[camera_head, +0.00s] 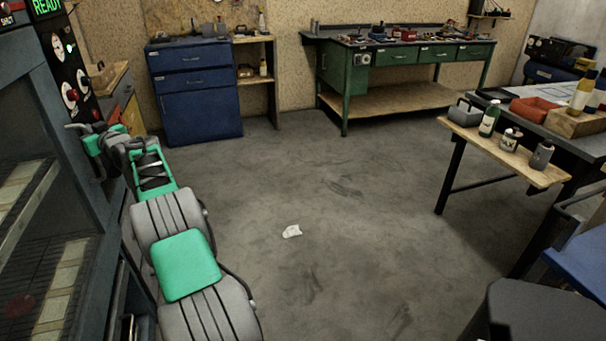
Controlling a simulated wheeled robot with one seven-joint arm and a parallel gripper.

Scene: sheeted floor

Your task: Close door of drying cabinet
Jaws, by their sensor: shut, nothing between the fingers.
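The drying cabinet stands along the left edge, with a black control panel (70,85) bearing a lit green READY sign and several dials. Its door (97,235) has a blue-grey frame around a glass pane, and pale slatted shelves show through the glass. I cannot tell whether the door is fully shut or ajar. My gripper (74,127) is at the far end of my grey and green arm, shut and empty, beside the door frame's far edge below the panel. Whether it touches the door is unclear. My arm hides part of the cabinet's lower front.
A blue drawer cabinet (200,105) and a green workbench (395,60) stand along the back wall. A wooden side table (500,150) with bottles is at right, near a dark bench. The middle floor is clear except for a crumpled white scrap (292,231).

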